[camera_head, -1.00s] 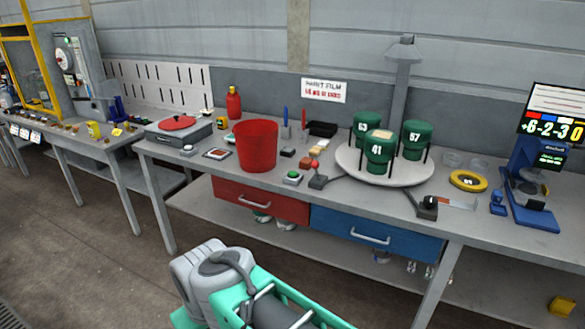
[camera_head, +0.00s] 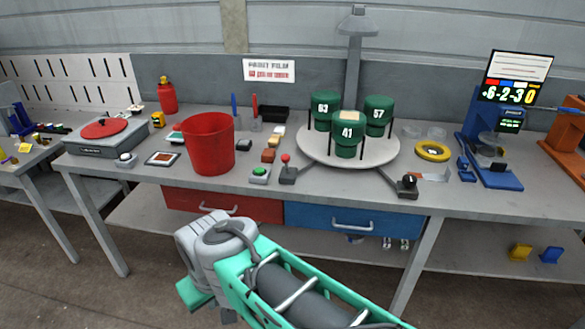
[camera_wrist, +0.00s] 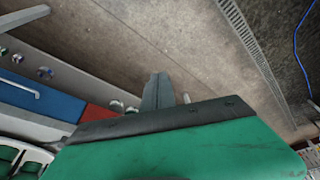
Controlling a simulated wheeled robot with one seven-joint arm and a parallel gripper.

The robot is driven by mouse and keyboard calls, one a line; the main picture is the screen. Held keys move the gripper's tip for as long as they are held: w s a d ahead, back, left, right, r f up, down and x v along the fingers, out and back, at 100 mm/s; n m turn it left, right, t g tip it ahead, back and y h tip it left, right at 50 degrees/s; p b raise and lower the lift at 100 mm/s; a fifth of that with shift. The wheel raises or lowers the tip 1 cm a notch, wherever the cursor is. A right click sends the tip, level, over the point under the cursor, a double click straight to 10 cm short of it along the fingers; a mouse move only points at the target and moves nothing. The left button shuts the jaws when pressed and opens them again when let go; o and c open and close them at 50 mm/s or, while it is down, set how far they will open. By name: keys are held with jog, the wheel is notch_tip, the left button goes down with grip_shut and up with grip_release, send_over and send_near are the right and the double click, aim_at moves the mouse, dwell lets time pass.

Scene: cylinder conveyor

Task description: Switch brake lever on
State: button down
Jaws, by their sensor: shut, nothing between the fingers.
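A small lever with a red ball knob (camera_head: 286,159) stands on a grey base near the bench's front edge, between the green button and the turntable. It looks roughly upright; which setting it is in I cannot tell. I see no label marking it as the brake lever. My gripper (camera_wrist: 157,92) shows in the wrist view with its fingers together and empty, over the floor in front of the bench. In the head view my arm is low in front of the drawers, and the fingers cannot be made out. The gripper is apart from the lever.
A green button (camera_head: 259,175) and a red bucket (camera_head: 208,145) stand left of the lever. Right of it are the grey turntable (camera_head: 312,153) with green canisters and a black knob box (camera_head: 407,187). A blue drawer (camera_head: 352,217) sits below. The floor in front is clear.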

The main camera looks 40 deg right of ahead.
jog(key=w+d+f+m+t+y+b, duration=0.1)
jog(key=w+d+f+m+t+b, duration=0.3)
jog(key=w+b, duration=0.45)
jog(key=w+d+f+m+t+y+b, duration=0.15)
jog(key=w+d+f+t+b, duration=0.35)
jog(key=w, duration=0.6)
jog(key=d+m+t+h+b, duration=0.4)
jog(key=d+m+t+b, duration=0.4)
jog(key=d, duration=0.9)
jog(key=s+d+r+m+h, duration=0.2)
jog(key=s+d+m+h, duration=0.1)
jog(key=d, duration=0.3)
jog(key=s+d+r+m+h, duration=0.2)
jog(key=s+d+m+h, duration=0.1)
jog(key=d, duration=0.3)
jog(key=shift+s+m+g+h, duration=0.3)
jog(key=shift+s+m+h, duration=0.1)
jog(key=shift+m+h, duration=0.35)
